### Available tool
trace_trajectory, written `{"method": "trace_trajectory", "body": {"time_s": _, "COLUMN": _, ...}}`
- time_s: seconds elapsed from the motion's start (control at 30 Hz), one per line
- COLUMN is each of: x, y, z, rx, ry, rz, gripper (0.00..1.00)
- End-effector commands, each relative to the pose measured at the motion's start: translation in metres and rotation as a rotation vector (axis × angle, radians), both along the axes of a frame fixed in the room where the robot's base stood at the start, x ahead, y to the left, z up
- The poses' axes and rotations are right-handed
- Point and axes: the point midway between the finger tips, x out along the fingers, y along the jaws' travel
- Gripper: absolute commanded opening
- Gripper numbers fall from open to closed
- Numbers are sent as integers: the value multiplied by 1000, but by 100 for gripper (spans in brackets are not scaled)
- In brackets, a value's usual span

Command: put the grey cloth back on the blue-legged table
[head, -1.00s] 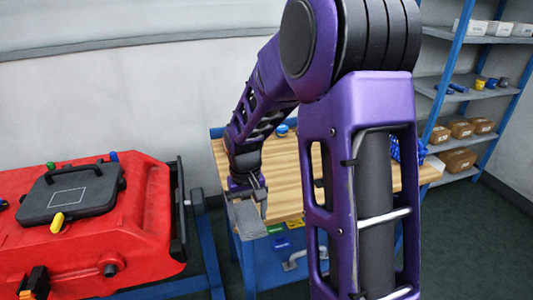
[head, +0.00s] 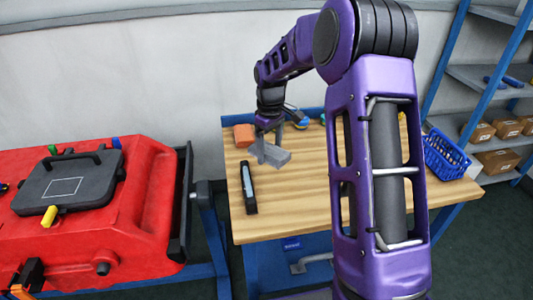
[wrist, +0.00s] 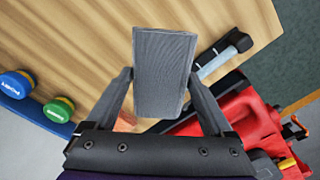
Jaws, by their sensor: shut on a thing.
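The grey cloth (head: 276,154) is a flat, folded-looking rectangle. My gripper (head: 268,137) is shut on it, over the left back part of the wooden top of the blue-legged table (head: 310,205). In the wrist view the cloth (wrist: 163,75) sits between the two fingers of my gripper (wrist: 160,80), with the table top (wrist: 80,40) beneath it. I cannot tell whether the cloth touches the wood.
A black bar-shaped tool (head: 248,188) lies left of the cloth. An orange block (head: 244,136) is at the back left corner, and a blue basket (head: 445,155) at the right. A red tank (head: 90,215) stands left. The table's front middle is clear.

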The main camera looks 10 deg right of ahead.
Motion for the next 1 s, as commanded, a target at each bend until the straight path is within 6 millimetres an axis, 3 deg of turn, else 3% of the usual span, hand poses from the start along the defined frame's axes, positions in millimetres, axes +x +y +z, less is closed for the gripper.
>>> {"method": "trace_trajectory", "body": {"time_s": 0.03, "x": 19, "y": 1, "z": 2, "rx": 2, "ry": -1, "rz": 102, "gripper": 34}}
{"method": "trace_trajectory", "body": {"time_s": 0.2, "x": 67, "y": 0, "z": 10, "rx": 0, "ry": -1, "rz": 449, "gripper": 34}}
{"method": "trace_trajectory", "body": {"time_s": 0.4, "x": 100, "y": -5, "z": 15, "rx": -2, "ry": -1, "rz": 737, "gripper": 34}}
{"method": "trace_trajectory", "body": {"time_s": 0.63, "x": 111, "y": -8, "z": 12, "rx": -2, "ry": 3, "rz": 863, "gripper": 34}}
{"method": "trace_trajectory", "body": {"time_s": 1.0, "x": 111, "y": -8, "z": -38, "rx": -3, "ry": 2, "rz": 866, "gripper": 34}}
